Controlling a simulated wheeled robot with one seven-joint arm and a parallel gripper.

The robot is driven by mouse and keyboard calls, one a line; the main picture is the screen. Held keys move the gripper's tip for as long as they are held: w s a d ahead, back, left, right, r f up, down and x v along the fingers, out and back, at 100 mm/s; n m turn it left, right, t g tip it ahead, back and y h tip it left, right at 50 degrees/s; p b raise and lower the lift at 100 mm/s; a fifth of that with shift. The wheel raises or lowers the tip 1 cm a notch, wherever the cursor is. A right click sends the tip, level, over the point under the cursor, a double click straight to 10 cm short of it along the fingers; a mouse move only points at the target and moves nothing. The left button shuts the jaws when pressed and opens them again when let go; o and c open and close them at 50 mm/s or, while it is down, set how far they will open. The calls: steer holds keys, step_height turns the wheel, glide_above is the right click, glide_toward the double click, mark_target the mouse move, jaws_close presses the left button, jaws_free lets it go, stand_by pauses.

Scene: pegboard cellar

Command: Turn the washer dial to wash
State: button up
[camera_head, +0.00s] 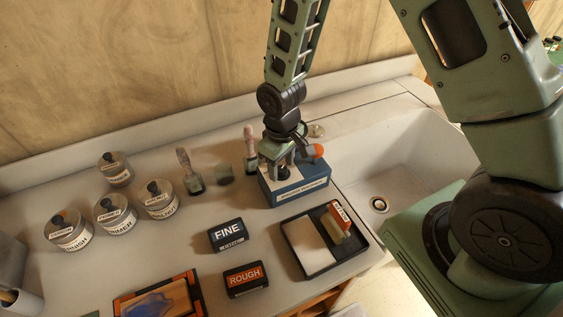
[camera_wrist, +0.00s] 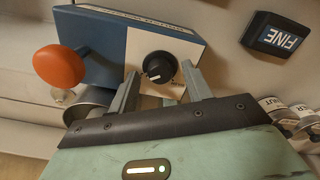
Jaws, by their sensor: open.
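The washer (camera_head: 300,192) is a blue and pale box on the counter beside the sink; it also shows in the wrist view (camera_wrist: 95,42). Its round black dial (camera_wrist: 160,67) sits on the pale face with a white mark pointing to the left in the wrist view. Small lettering beside the dial is too small to read. An orange knob (camera_wrist: 58,67) on a dark stem sticks out from the box. My gripper (camera_wrist: 161,82) is open, its two fingers on either side of the dial's near edge. I cannot tell if they touch it. In the head view my gripper (camera_head: 282,160) hides the dial.
A white sink (camera_head: 400,150) lies right of the washer. In front are a black-rimmed tray (camera_head: 310,262), a FINE block (camera_head: 228,233) and a ROUGH block (camera_head: 246,279). Several lidded tins (camera_head: 115,215) and upright brushes (camera_head: 190,172) stand to the left.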

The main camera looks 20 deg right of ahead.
steer(key=shift+f, duration=0.1)
steer(key=c, duration=1)
steer(key=shift+o, duration=0.2)
